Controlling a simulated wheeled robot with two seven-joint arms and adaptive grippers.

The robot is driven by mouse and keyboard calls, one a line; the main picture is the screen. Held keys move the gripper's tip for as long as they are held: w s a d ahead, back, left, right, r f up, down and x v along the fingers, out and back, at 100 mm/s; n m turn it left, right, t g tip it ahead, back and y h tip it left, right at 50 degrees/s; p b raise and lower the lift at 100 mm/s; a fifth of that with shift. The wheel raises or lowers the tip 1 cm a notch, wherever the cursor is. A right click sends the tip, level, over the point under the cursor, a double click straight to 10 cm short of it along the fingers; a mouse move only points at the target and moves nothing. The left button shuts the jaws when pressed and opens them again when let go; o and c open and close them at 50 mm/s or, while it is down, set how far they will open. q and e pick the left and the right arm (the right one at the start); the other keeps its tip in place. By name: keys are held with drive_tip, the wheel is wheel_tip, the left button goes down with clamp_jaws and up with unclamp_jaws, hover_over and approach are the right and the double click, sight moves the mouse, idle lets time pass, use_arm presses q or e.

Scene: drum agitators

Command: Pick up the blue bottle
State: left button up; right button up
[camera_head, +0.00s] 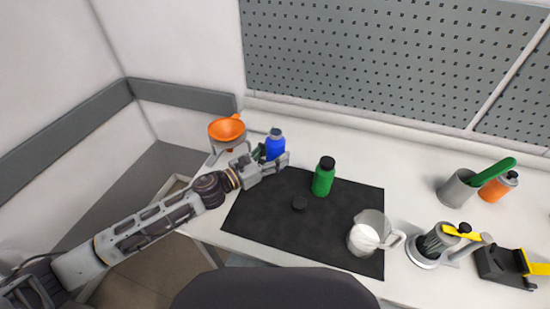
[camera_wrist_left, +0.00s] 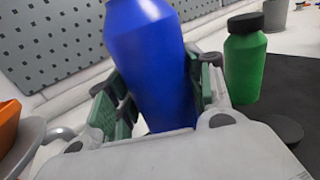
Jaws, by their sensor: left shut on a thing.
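The blue bottle (camera_head: 275,147) has a blue-grey cap and is at the back left edge of the black mat in the head view. My left gripper (camera_head: 270,157) reaches it from the left and is shut on it. In the left wrist view the blue bottle (camera_wrist_left: 154,62) stands between the green-padded fingers of the left gripper (camera_wrist_left: 160,100), slightly tilted in the picture. Its top is cut off there. Whether its base touches the table cannot be told. My right gripper is not in view.
An orange funnel (camera_head: 227,130) on a stand is left of the gripper. A clear jug (camera_head: 367,232) stands at the mat's right; grey cups, an orange bottle (camera_head: 498,187) and yellow-handled items are further right.

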sight(267, 151)
use_arm(q)
drive_tip(key=shift+r, duration=1.5)
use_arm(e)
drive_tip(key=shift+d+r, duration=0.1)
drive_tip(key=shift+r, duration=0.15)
use_arm(q)
drive_tip(key=shift+r, duration=0.1)
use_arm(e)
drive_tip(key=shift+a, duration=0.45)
